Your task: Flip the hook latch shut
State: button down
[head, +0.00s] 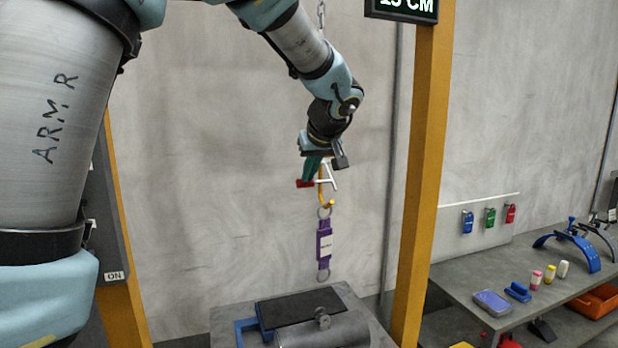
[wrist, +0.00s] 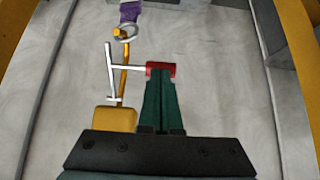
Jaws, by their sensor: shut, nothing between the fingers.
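An orange hook (head: 328,204) hangs in the middle of the head view; it also shows in the wrist view (wrist: 123,78). A white latch (wrist: 110,75) lies beside the hook's shank, with a side bar ending in a red tab (wrist: 161,69). I cannot tell how far the latch stands open. A purple strap (head: 324,243) hangs from the hook by a metal ring (wrist: 126,33). My gripper (wrist: 160,80) is shut and empty, its green fingertips right at the red tab; contact is unclear. In the head view, my gripper (head: 312,172) partly hides the hook's upper part.
Below the strap, a grey cylinder (head: 325,331) with a lug lies on a grey platform beside a black plate (head: 299,308). A yellow post (head: 421,170) stands to the right. Further right is a bench (head: 450,268) with small items. A grey wall is behind.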

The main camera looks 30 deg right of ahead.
jog(key=f+b, duration=0.1)
jog(key=b, duration=0.3)
jog(key=shift+f+t, duration=0.2)
jog(key=shift+t, duration=0.2)
jog(key=f+t+b, duration=0.1)
jog(key=t+b, duration=0.1)
jog(key=b, duration=0.9)
jog(key=shift+w+f+b, duration=0.15)
jog(key=shift+w+b, duration=0.05)
jog(key=shift+b, duration=0.1)
jog(key=shift+t+b, duration=0.4)
jog(key=shift+b, duration=0.75)
jog(key=shift+r, duration=0.35)
